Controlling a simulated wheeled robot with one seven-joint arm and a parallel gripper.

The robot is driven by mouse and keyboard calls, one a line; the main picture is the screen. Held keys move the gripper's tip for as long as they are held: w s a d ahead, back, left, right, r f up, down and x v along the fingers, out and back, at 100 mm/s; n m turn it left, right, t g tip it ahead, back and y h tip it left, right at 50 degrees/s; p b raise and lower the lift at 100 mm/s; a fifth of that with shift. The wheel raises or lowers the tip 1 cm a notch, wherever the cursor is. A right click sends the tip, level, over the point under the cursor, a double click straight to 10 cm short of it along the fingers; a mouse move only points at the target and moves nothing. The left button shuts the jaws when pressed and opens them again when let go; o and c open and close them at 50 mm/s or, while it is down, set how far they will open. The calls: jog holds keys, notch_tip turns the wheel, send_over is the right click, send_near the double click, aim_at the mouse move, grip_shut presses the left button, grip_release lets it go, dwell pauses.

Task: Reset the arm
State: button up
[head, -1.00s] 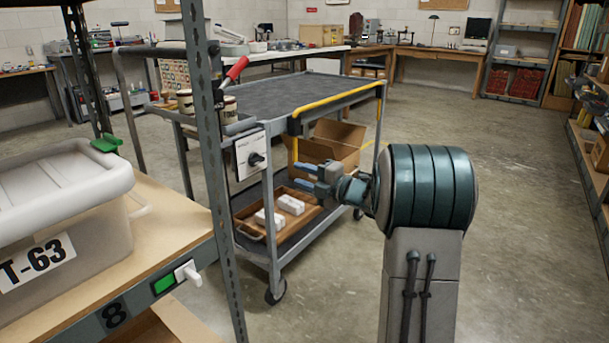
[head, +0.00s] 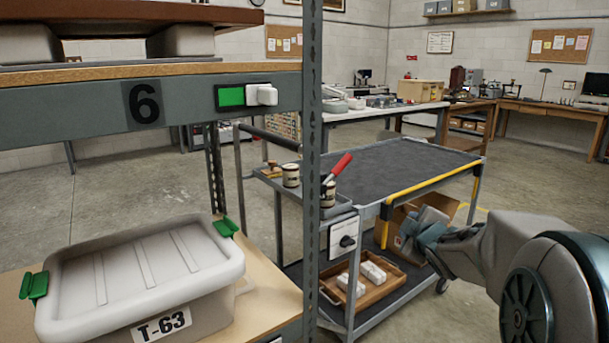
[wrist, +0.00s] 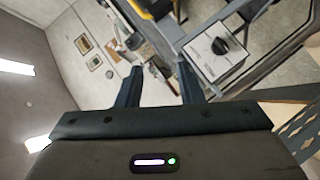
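My gripper (wrist: 157,85) shows in the wrist view with its two dark fingers spread apart and nothing between them. In the head view my arm reaches in from the lower right, and my gripper (head: 420,235) is in front of the cart's far end; its fingers are hard to make out there. The cart (head: 400,165) has a dark top and a yellow handle. The wrist view is tilted and shows the cart's white panel with a black knob (wrist: 217,50) right of the fingers.
A shelf upright (head: 312,150) stands close in front. A grey lidded tub (head: 145,270) marked T-63 sits on the lower shelf at left. A wooden tray (head: 375,290) with white boxes and a cardboard box (head: 455,207) are on the cart's lower deck. Open floor lies at left.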

jog(key=s+a+r+m+g+p, duration=0.3)
jog(key=s+p, duration=0.3)
jog(key=s, duration=0.4)
jog(key=s+a+r+m+g+p, duration=0.3)
jog(key=s+p, duration=0.4)
jog(key=s, duration=0.4)
jog(key=s+a+r+m+g+p, duration=0.3)
jog(key=s+r+m+g+p, duration=0.2)
jog(key=s, duration=0.5)
jog(key=shift+s+a+m+g+p, duration=0.35)
jog(key=shift+m+p, duration=0.35)
jog(key=shift+p, duration=0.3)
